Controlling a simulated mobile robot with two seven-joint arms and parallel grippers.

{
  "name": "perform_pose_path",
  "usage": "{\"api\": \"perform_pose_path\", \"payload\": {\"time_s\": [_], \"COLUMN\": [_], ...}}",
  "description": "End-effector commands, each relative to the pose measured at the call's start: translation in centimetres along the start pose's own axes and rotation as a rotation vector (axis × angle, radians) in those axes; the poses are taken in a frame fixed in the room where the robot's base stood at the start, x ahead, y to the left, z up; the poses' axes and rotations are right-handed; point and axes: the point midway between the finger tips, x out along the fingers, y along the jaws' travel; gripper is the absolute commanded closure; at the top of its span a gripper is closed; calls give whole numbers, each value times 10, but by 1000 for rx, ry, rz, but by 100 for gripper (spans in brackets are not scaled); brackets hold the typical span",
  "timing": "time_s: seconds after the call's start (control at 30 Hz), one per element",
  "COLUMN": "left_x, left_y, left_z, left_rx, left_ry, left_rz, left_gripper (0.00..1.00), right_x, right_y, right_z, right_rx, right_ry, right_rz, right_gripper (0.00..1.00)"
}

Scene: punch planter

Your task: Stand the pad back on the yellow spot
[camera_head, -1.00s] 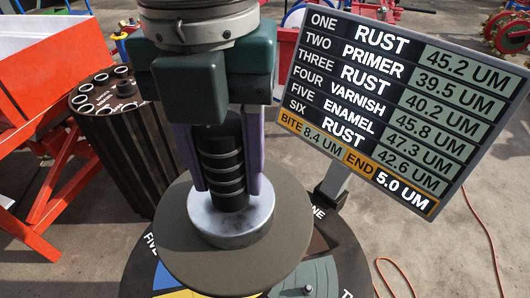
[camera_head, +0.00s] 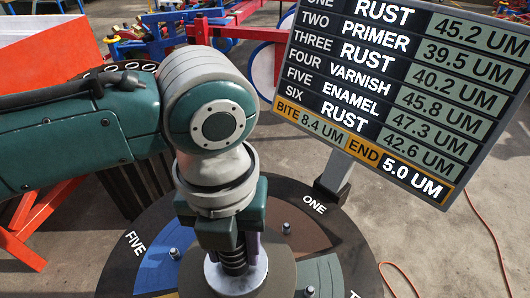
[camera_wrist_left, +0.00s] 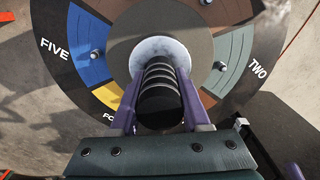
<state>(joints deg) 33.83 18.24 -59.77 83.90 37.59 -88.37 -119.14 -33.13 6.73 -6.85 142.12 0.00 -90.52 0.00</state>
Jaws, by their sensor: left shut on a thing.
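My left gripper (camera_head: 234,255) is shut on the black ribbed handle (camera_wrist_left: 160,88) of the pad, with purple fingers on both sides of it. The pad is over the middle of a round dark platter (camera_head: 262,190) with coloured wedges. The yellow wedge (camera_wrist_left: 108,96), marked FOUR, shows in part beside the pad, at lower left in the wrist view. I cannot tell whether the pad touches the platter.
Small metal pegs stand on the blue wedge (camera_head: 158,268) and other wedges around the pad. A tilted readings board (camera_head: 400,90) stands behind the platter at right. A dark ribbed drum (camera_head: 135,190) and an orange-red bin (camera_head: 40,40) stand at left. An orange cable (camera_head: 490,230) lies on the floor.

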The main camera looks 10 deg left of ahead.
Motion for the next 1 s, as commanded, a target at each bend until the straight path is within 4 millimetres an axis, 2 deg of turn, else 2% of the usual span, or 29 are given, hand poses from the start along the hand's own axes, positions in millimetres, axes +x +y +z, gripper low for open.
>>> {"api": "perform_pose_path", "payload": {"time_s": [0.07,0.43,0.47,0.5,0.73,1.0], "left_x": [7,10,11,10,10,7], "left_y": [0,-1,0,0,0,0], "left_z": [0,0,0,0,0,0], "left_rx": [0,0,1,1,0,0], "left_ry": [0,-2,-1,-1,0,-1], "left_rz": [-1,-2,-1,-1,-1,-1], "left_gripper": [100,100,52,48,24,24], "right_x": [4,5,5,4,4,2], "right_y": [0,0,0,0,0,1], "right_z": [1,2,2,2,2,2], "right_rx": [0,-1,-1,-1,-3,-5], "right_ry": [-1,-2,-2,-2,-3,-4], "right_rz": [0,0,0,0,1,2], "right_gripper": [0,0,0,0,0,0]}}
